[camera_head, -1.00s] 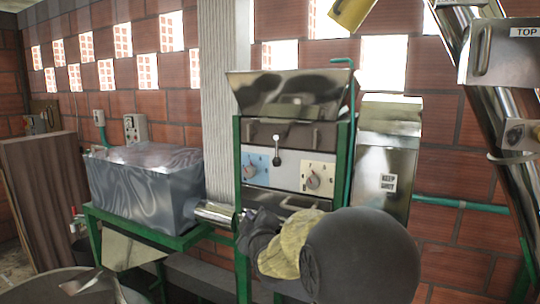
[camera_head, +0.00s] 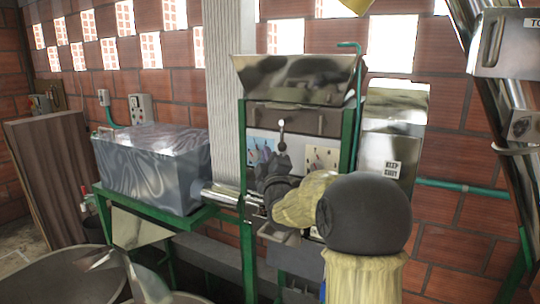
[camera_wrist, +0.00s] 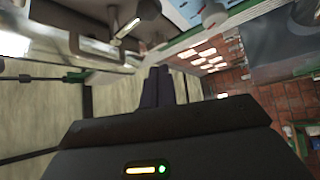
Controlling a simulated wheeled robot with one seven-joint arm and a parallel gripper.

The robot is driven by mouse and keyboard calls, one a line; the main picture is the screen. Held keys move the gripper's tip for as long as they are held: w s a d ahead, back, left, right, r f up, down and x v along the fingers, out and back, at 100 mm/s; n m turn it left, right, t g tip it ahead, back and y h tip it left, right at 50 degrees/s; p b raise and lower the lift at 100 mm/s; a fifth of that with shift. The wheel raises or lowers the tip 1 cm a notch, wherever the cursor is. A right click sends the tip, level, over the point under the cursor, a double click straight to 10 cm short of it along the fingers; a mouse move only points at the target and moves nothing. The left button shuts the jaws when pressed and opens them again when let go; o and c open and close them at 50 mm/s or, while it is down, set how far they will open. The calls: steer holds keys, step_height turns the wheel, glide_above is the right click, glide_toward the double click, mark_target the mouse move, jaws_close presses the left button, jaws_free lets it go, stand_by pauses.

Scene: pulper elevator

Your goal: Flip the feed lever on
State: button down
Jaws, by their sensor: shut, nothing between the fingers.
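The feed lever (camera_head: 282,124), a short metal rod with a ball knob, stands upright on the front panel of the pulper (camera_head: 265,148). It looks like the ball-ended rod near the top of the wrist view (camera_wrist: 148,9). My gripper (camera_head: 282,152) is raised in front of the panel, just below the lever knob, and hides the lever's base. In the wrist view my dark fingers (camera_wrist: 158,76) are together and empty, with the rod beyond their tips. I cannot tell whether they touch the lever.
A blue dial plate (camera_head: 258,146) and a cream dial plate (camera_head: 322,157) flank the lever. A shiny hopper (camera_head: 295,80) sits above, with a green frame post (camera_head: 352,125) at right. A grey tank (camera_head: 150,170) stands left, and a steel box (camera_head: 393,125) right.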

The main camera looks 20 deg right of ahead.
steer(key=w+d+p, duration=0.4)
steer(key=p, duration=0.2)
steer(key=shift+w+d+r, duration=0.2)
steer(key=shift+w+d, duration=0.1)
steer(key=shift+s+d+n+y+b, duration=0.15)
steer(key=shift+d+n+y+b, duration=0.15)
steer(key=shift+b, duration=0.4)
steer(key=shift+a, duration=0.15)
